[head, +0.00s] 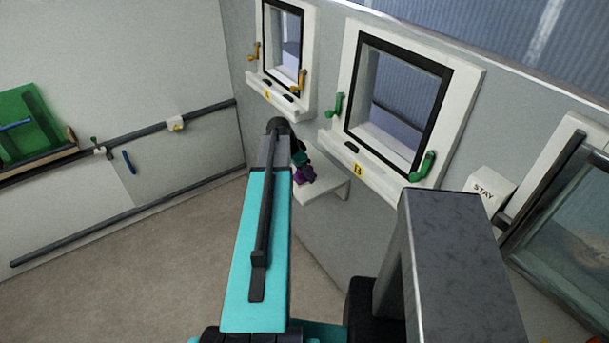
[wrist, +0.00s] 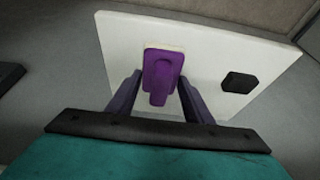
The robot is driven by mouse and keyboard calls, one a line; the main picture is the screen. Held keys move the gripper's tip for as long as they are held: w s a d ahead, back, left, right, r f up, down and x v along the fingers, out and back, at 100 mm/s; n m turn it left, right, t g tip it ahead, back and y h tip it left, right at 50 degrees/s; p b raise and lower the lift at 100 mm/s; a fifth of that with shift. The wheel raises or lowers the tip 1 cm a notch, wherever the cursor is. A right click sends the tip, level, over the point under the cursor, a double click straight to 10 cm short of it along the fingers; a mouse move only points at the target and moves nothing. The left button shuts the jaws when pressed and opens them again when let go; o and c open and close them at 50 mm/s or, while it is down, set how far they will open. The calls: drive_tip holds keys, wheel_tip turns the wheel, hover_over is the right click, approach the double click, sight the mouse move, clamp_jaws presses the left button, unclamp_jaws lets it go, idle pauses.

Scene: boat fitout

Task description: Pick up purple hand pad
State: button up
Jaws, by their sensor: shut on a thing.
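The purple hand pad (wrist: 162,72) shows in the wrist view between the two fingers of my gripper (wrist: 160,90). It has a broad purple head, a narrower stem toward me and a pale edge at its far side. My gripper is shut on it, over or at a small white shelf (wrist: 120,45). In the head view the purple pad (head: 305,176) is a small shape at the end of my arm, above the white shelf (head: 335,190). Whether the pad touches the shelf cannot be told.
A black block (wrist: 239,82) lies on the shelf to the right of the pad in the wrist view. Above the shelf is window B (head: 358,168) with green handles (head: 424,166). The floor (head: 150,270) at left is clear.

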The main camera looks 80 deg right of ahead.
drive_tip(key=shift+r, duration=0.25)
drive_tip(key=shift+r+b, duration=1.15)
drive_tip(key=shift+r, duration=0.35)
drive_tip(key=w+a+b, duration=0.2)
drive_tip(key=a+b, duration=0.3)
drive_tip(key=a, duration=0.8)
drive_tip(key=shift+w+a+r+b, duration=0.2)
drive_tip(key=shift+r+b, duration=0.2)
drive_tip(key=shift+r, duration=0.05)
drive_tip(key=shift+a+b, duration=0.1)
drive_tip(key=shift+b, duration=0.3)
drive_tip(key=a+b, duration=0.1)
drive_tip(key=b, duration=0.4)
drive_tip(key=shift+w+a+r, duration=0.15)
drive_tip(key=shift+w+a, duration=0.05)
drive_tip(key=shift+a, duration=0.15)
